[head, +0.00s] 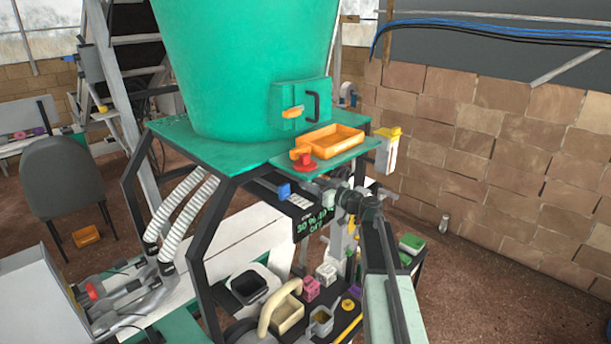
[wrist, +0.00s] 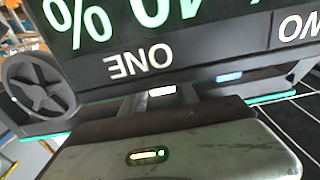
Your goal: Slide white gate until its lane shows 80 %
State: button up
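The likely white gate is a small pale block (head: 300,201) under the green hopper deck, right of a blue block (head: 284,190). In the wrist view a white piece (wrist: 162,91) shows beside a blue one (wrist: 229,77), below the display. The black display (head: 314,223) has green digits too small to read surely. In the wrist view the display (wrist: 155,55) appears upside down and cropped, with a % sign and "ONE". My gripper (head: 322,190) is at the deck's front, close to the pale block. Its fingers cannot be made out, nor can contact.
A large green hopper (head: 245,65) stands on the deck (head: 225,148). An orange tray (head: 333,139) and red button (head: 304,163) are on its front shelf. A brick wall (head: 500,140) is at right.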

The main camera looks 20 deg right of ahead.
jog(key=shift+v, duration=0.75)
dwell(1.1)
jog(key=shift+d, duration=0.15)
jog(key=o, duration=1.3)
jog(key=shift+c, duration=0.2)
jog(key=shift+v, duration=1.95)
